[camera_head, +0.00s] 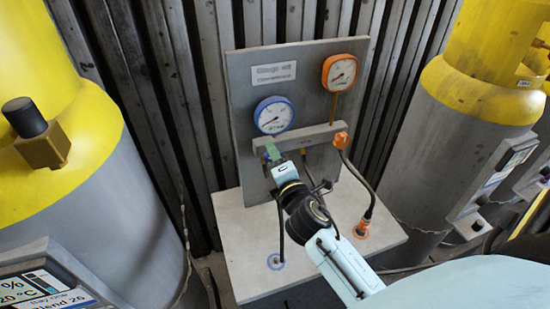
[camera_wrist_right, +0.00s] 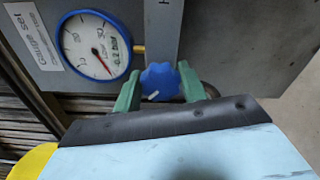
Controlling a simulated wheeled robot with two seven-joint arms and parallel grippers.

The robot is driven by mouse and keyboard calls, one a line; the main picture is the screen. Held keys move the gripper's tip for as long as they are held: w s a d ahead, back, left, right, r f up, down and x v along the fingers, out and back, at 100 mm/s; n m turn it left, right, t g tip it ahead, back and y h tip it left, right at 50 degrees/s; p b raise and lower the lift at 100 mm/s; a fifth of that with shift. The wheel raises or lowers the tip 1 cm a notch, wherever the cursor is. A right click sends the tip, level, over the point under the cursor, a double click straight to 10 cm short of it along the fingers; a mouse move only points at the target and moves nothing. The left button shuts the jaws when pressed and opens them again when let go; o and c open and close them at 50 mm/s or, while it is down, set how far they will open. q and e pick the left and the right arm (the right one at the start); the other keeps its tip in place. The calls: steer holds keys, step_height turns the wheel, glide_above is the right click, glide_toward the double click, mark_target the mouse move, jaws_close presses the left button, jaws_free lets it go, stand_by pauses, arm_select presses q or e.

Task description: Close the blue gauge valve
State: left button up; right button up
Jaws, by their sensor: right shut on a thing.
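The blue gauge valve is a lobed blue knob (camera_wrist_right: 160,82) with a white mark on its face, seen in the right wrist view just below the blue-rimmed gauge's pipe. My right gripper (camera_wrist_right: 161,88) has its two green fingers on either side of this knob, shut on it. In the head view the right gripper (camera_head: 272,156) reaches the left end of the grey bar and hides the blue knob. The blue-rimmed gauge (camera_head: 274,115) is above it and also fills the left of the wrist view (camera_wrist_right: 95,46). My left gripper is not in view.
An orange-rimmed gauge (camera_head: 340,73) and an orange valve knob (camera_head: 341,140) are to the right on the same grey panel (camera_head: 245,75). Hoses run down to the pale base (camera_head: 245,225). Large yellow and grey cylinders (camera_head: 100,180) stand at both sides.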

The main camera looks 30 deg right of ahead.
steer(key=m, duration=0.4)
steer(key=shift+f+m, duration=0.1)
steer(key=shift+m, duration=0.2)
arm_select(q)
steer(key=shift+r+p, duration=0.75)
arm_select(e)
steer(key=shift+f+m, duration=0.1)
steer(key=shift+m, duration=2.5)
steer(key=o, duration=1)
steer(key=shift+c, duration=0.2)
